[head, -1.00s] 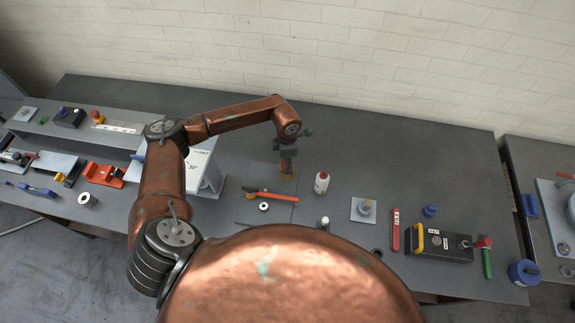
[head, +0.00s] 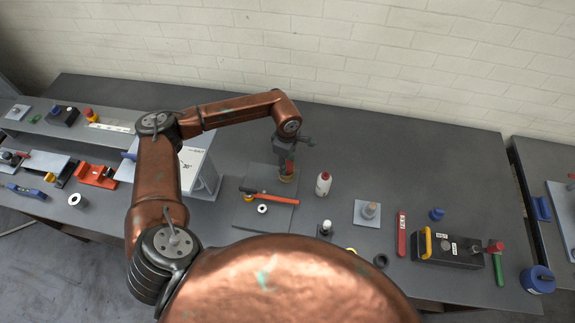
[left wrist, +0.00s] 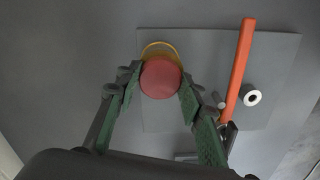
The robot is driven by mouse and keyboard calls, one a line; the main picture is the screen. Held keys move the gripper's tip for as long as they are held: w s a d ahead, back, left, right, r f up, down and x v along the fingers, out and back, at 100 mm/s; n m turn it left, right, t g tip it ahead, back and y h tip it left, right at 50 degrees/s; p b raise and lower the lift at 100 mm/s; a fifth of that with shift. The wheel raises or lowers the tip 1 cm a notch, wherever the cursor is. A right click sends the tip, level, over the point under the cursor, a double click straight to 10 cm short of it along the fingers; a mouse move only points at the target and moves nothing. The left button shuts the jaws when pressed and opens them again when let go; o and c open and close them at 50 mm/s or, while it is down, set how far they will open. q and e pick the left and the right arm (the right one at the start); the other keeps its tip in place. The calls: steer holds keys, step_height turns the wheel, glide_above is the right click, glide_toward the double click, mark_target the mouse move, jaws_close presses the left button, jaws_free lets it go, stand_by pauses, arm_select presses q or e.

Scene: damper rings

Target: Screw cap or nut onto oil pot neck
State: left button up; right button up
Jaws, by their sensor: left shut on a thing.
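My left gripper (head: 287,165) points down over the grey mat (head: 252,215) in the head view. It is shut on a red round cap (left wrist: 161,79), held between the two green finger pads in the left wrist view. My right gripper is not in view.
An orange-handled tool (head: 268,198) and a white ring (head: 262,209) lie on the mat. A white bottle with a red cap (head: 323,184) stands close right of the gripper.

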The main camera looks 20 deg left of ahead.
arm_select(q)
steer(key=shift+w+f+m+b, duration=0.1)
steer(key=shift+w+m+b, duration=0.05)
steer(key=shift+m+b, duration=1.05)
steer(key=shift+m, duration=0.5)
steer(key=shift+m+b, duration=0.95)
steer(key=shift+m, duration=0.15)
steer(key=shift+m+b, duration=0.4)
steer(key=shift+m, duration=0.3)
steer(key=shift+m+b, duration=0.75)
steer(key=shift+m, duration=0.15)
steer(key=shift+m+b, duration=0.4)
steer(key=shift+m, duration=0.4)
steer(key=shift+m+b, duration=0.7)
steer(key=shift+m, duration=0.2)
steer(key=shift+m+b, duration=0.3)
steer(key=shift+m, duration=0.3)
steer(key=shift+r, duration=0.2)
